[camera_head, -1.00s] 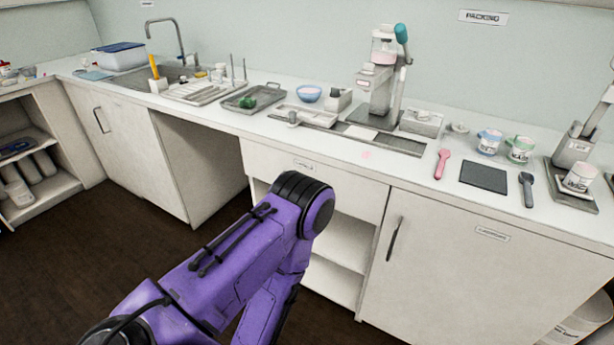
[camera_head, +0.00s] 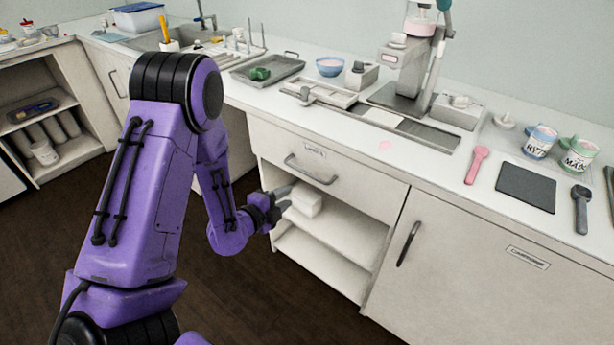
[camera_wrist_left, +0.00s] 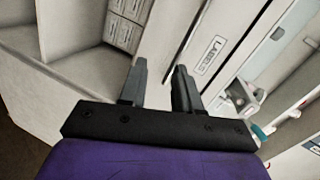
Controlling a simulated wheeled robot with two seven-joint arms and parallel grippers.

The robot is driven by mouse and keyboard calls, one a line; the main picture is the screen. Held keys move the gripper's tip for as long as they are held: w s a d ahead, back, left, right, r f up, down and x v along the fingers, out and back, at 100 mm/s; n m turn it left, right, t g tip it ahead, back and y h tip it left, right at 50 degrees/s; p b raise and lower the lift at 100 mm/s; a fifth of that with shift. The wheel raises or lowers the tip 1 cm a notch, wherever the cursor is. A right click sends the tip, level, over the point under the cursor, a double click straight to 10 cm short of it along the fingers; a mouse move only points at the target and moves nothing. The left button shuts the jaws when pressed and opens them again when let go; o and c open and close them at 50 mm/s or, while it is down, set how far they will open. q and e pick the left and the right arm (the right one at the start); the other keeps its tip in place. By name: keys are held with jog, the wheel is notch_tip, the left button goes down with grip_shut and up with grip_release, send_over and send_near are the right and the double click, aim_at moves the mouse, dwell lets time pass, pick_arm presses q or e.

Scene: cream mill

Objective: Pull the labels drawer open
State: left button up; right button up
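The labels drawer (camera_head: 345,189) is the white front under the worktop in the head view, with a small label and a grey bar handle (camera_head: 310,171). It looks flush with the cabinet, so shut. My left gripper (camera_head: 284,202) is below and left of the handle, in front of the open shelf. In the left wrist view its two dark fingers (camera_wrist_left: 159,82) are apart with nothing between them. The drawer front with its label (camera_wrist_left: 211,55) shows beyond them, tilted in the picture. My right gripper is not in view.
Below the drawer is an open shelf (camera_head: 335,232) with a white box (camera_head: 306,201). A cupboard door (camera_head: 470,270) with a dark handle stands to the right. The worktop above holds a press (camera_head: 412,62), trays and cups. The dark floor in front is clear.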

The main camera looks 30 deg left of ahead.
aim_at(307, 174)
pick_arm(q)
jog(key=w+m, duration=0.1)
jog(key=w, duration=0.2)
jog(key=w+m, duration=0.1)
jog(key=w, duration=0.3)
jog(key=w+t+p, duration=0.1)
jog(key=w, duration=0.3)
jog(key=shift+w+d+r+m, duration=0.15)
jog(key=shift+w+r+m, duration=0.1)
jog(key=shift+m, duration=0.15)
grip_shut()
